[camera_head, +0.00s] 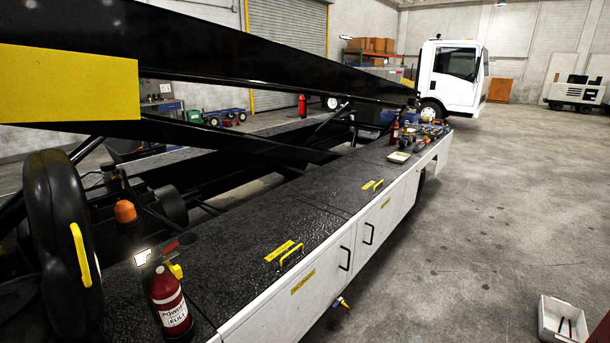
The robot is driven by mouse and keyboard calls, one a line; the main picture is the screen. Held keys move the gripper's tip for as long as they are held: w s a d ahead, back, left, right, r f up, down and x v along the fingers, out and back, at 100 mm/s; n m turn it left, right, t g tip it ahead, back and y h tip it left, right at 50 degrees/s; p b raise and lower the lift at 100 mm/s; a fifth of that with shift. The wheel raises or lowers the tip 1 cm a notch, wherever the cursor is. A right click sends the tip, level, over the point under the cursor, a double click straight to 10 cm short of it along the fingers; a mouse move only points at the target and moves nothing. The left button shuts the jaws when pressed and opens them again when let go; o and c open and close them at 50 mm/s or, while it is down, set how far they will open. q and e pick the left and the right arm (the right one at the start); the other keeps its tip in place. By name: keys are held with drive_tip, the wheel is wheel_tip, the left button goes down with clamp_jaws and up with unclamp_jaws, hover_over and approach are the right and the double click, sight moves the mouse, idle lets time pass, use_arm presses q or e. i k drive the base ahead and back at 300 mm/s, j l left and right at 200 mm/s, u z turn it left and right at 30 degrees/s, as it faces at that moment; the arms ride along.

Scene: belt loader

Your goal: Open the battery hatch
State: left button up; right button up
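The loader's black textured side deck (325,212) runs from the lower left to the far right. A near top panel carries a yellow handle (291,256) and a yellow label (279,251). A second panel farther along has another yellow handle (378,185) and label. Both panels look flat and closed. I cannot read the labels, so I cannot tell which panel is the battery hatch. White side doors (300,300) below have black handles and yellow labels. Neither of my grippers is in view.
A red extinguisher (170,303) stands at the deck's near end. Tools (428,132) lie on its far end. Black conveyor beams (230,60) slope above the deck's left side. A white bin (562,320) sits lower right.

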sight(349, 188)
drive_tip(key=i+l+u, duration=0.4)
drive_tip(key=l+u, duration=0.15)
drive_tip(key=i+l+u, duration=0.15)
drive_tip(key=l+u, duration=0.15)
drive_tip(key=i+l+u, duration=0.1)
drive_tip(key=l+u, duration=0.15)
drive_tip(key=l, duration=0.25)
drive_tip(key=i+l, duration=0.15)
drive_tip(key=l, duration=0.55)
drive_tip(key=i+l+u, duration=0.1)
drive_tip(key=l, duration=0.6)
drive_tip(key=i+l, duration=0.2)
drive_tip(key=l, duration=0.5)
drive_tip(key=i+l+u, duration=0.15)
drive_tip(key=l, duration=0.55)
drive_tip(key=i+l, duration=0.1)
drive_tip(key=l, duration=0.65)
drive_tip(key=i+l+u, duration=0.1)
drive_tip(key=l, duration=0.6)
